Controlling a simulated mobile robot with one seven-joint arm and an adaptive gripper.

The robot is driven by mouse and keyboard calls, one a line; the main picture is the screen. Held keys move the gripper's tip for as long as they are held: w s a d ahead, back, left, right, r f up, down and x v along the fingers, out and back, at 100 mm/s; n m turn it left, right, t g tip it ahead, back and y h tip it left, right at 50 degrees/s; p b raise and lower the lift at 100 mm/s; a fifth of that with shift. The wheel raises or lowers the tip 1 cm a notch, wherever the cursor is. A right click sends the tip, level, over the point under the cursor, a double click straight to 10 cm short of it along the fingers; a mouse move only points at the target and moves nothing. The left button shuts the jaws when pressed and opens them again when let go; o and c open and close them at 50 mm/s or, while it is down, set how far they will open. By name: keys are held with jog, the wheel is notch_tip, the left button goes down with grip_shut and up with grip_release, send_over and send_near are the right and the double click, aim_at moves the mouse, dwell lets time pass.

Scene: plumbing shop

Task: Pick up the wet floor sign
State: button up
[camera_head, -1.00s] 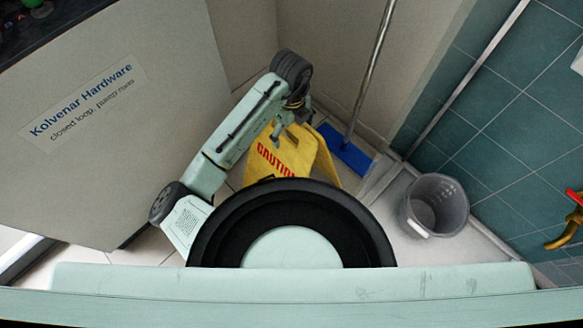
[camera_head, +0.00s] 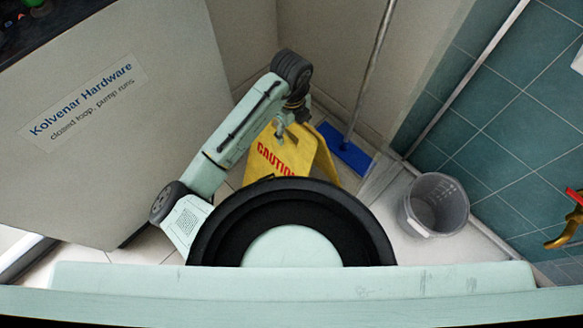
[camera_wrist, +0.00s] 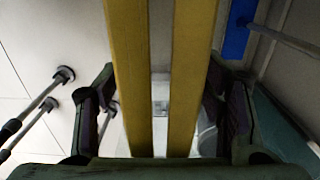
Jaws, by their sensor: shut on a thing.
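The yellow wet floor sign (camera_head: 292,155), with red "CAUTION" lettering, stands on the floor in the corner in the head view. Its lower front is hidden behind my round black-rimmed base. My gripper (camera_head: 284,127) is at the sign's top edge, reaching down from my arm. In the wrist view the sign's two yellow panels (camera_wrist: 142,75) run between the fingers of my gripper (camera_wrist: 163,115), with a gap between the panels. The fingers are shut on the sign. The exact contact points are dark and hard to see.
A blue mop head (camera_head: 345,150) with a metal pole lies just right of the sign. A grey translucent bucket (camera_head: 436,205) stands further right. A counter panel labelled "Kolvenar Hardware" (camera_head: 82,95) is at the left. Walls close in behind the sign; teal tiles (camera_head: 505,115) cover the right wall.

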jog(key=c, duration=0.9)
jog(key=shift+o, duration=0.2)
jog(key=shift+r, duration=0.1)
